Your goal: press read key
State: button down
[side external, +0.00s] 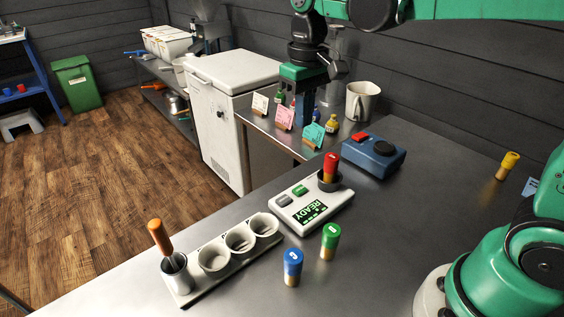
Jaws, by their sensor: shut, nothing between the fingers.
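The white meter (323,220) lies on the metal bench. Its screen (314,211) is lit green and reads READY, upside down from this view. A green key (299,191) and a grey key (284,200) are on its top; any lettering on them is too small to read. A red-capped vial (330,166) stands in the dark round well at the meter's far end. My gripper (303,121) is shut and empty, pointing down. In the picture it is above the meter, apart from the keys; its exact height and depth are hard to tell.
A blue-capped vial (292,266) and a green-capped vial (330,241) stand before the meter. A white rack (206,277) with cups and an orange-handled tool is at left. A blue box with a red button (373,157), small cards, bottles and a mug (361,102) are behind.

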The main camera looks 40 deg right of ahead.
aim_at(299, 188)
jog(key=shift+f, duration=0.1)
dwell(0.3)
notch_tip(299, 188, down, 14)
jog(key=shift+r, duration=0.1)
dwell(0.5)
jog(key=shift+w+f, duration=0.1)
jog(key=shift+f, duration=0.8)
jog(key=shift+r, duration=0.1)
jog(key=shift+r, duration=4.3)
